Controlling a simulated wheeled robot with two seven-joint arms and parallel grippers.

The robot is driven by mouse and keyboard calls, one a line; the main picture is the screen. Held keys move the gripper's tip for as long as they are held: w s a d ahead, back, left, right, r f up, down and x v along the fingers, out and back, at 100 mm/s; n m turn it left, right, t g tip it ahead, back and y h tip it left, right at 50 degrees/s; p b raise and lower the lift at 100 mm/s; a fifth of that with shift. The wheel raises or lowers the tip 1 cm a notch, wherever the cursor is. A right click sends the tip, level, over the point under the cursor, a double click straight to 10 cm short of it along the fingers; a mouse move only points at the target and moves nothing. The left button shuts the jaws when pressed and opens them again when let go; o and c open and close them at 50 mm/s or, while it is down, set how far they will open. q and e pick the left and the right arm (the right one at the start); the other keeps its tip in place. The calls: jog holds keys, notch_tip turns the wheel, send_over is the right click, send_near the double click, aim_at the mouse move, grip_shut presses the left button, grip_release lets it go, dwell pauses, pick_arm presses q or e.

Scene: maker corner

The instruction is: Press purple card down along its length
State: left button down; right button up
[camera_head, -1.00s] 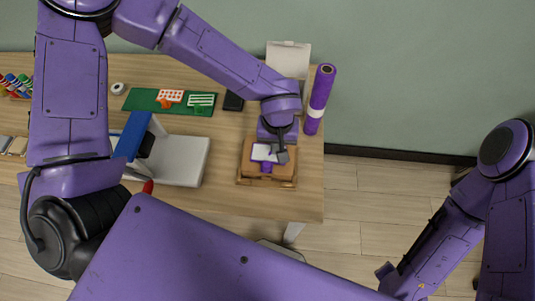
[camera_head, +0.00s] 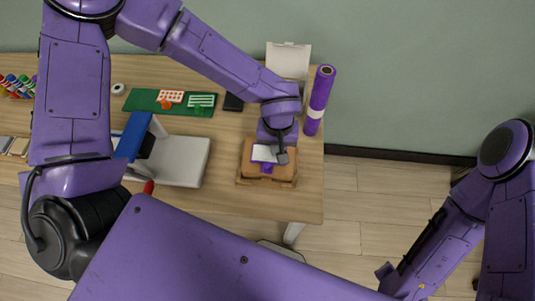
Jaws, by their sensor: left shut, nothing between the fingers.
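The purple card (camera_head: 266,168) lies on a brown wooden block or board (camera_head: 248,172) at the right part of the table. A white sheet or plate (camera_head: 263,153) covers part of the card, so only a small purple piece shows. My left gripper (camera_head: 282,157) is shut and empty, pointing down at the right edge of the white piece. I cannot tell whether its tips touch it. My right arm hangs at the lower right, off the table, and its gripper is not clearly shown.
A purple roll (camera_head: 319,100) stands at the table's right edge. A green mat (camera_head: 150,101) holds red and white-striped pieces. A black item (camera_head: 233,102) lies beside it. A grey machine with a blue arm (camera_head: 185,165) stands left of the block. A white box (camera_head: 289,58) stands at the back.

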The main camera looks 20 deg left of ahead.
pick_arm(q)
jog(key=shift+s+f+p, duration=0.1)
jog(key=shift+f+p, duration=0.05)
jog(key=shift+p, duration=0.25)
dwell(1.2)
notch_tip(320, 180, up, 5)
jog(key=p, duration=0.6)
jog(key=shift+r+p, duration=0.2)
jog(key=shift+p, duration=0.2)
jog(key=shift+f, duration=0.1)
